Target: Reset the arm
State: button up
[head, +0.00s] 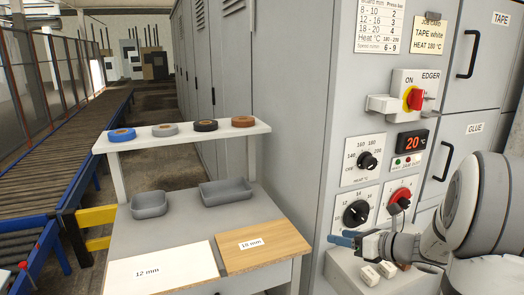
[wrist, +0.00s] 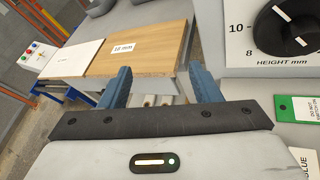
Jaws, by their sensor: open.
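My gripper (head: 342,240) is at the lower right in the head view, its blue fingers pointing left in front of the grey machine. In the wrist view my gripper (wrist: 160,80) shows two blue fingers spread wide apart, with nothing held between them. Past the fingers lie the wood-coloured board (wrist: 150,48) and the white board (wrist: 75,55), on the bench and apart from the fingers. My arm (head: 470,215) is folded at the right edge of the head view, in front of the cabinet.
The machine panel carries a red-yellow switch (head: 413,98), a heat dial (head: 367,161), a height dial (head: 355,213) and a red dial (head: 401,195). Its display (head: 412,143) reads 20. Tape rolls (head: 205,125) stand on the shelf.

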jog(key=s+a+r+n+g+h+p, duration=0.25)
jog(key=s+a+n+g, duration=0.55)
jog(key=s+a+n, duration=0.6)
jog(key=s+d+r+n+h+p, duration=0.1)
jog(key=s+d+n+h, duration=0.1)
jog(key=s+n, duration=0.3)
jog(key=s+d+r+n+h+p, duration=0.2)
jog(key=s+n+h, duration=0.3)
jog(key=n, duration=0.7)
jog(key=shift+d+r, duration=0.2)
jog(key=shift+d, duration=0.55)
